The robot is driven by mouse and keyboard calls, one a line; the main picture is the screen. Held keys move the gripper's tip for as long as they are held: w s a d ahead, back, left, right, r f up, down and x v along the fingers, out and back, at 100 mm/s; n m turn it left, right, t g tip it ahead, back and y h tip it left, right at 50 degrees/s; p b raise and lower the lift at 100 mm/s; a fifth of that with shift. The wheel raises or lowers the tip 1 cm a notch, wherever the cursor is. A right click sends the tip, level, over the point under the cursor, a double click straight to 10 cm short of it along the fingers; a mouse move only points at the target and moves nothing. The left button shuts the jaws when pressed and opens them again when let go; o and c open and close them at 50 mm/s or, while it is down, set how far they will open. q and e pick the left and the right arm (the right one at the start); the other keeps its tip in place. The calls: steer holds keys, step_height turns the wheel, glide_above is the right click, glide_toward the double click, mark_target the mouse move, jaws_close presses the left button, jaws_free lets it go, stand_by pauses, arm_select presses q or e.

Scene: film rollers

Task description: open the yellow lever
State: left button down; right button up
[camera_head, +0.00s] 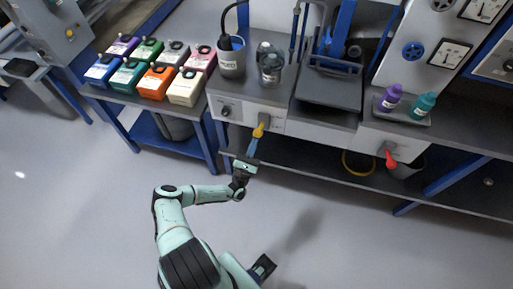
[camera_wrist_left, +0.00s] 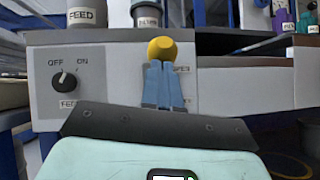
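The yellow lever (camera_head: 259,130) sits on the front of the grey machine under the bench top. In the left wrist view its rounded yellow end (camera_wrist_left: 163,49) shows just above my fingertips. My left gripper (camera_head: 253,147) reaches it from below. Its blue fingers (camera_wrist_left: 163,85) are close together, with no yellow visible between them. The tips overlap the lower part of the lever in the picture; whether they touch it I cannot tell.
A FEED dial (camera_wrist_left: 65,82) is left of the lever. A black cup (camera_head: 231,58) and a dark jar (camera_head: 270,65) stand above. A red lever (camera_head: 390,160) is further right. Coloured boxes (camera_head: 157,81) stand on the left table. The floor in front is clear.

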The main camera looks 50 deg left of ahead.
arm_select(q)
steer(key=shift+r, duration=0.1)
steer(key=a+f+b+v, duration=0.1)
steer(key=b+v, duration=0.3)
steer(key=v, duration=0.9)
steer(key=shift+w+f, duration=0.25)
steer(key=shift+w, duration=0.1)
steer(key=shift+w+d, duration=0.1)
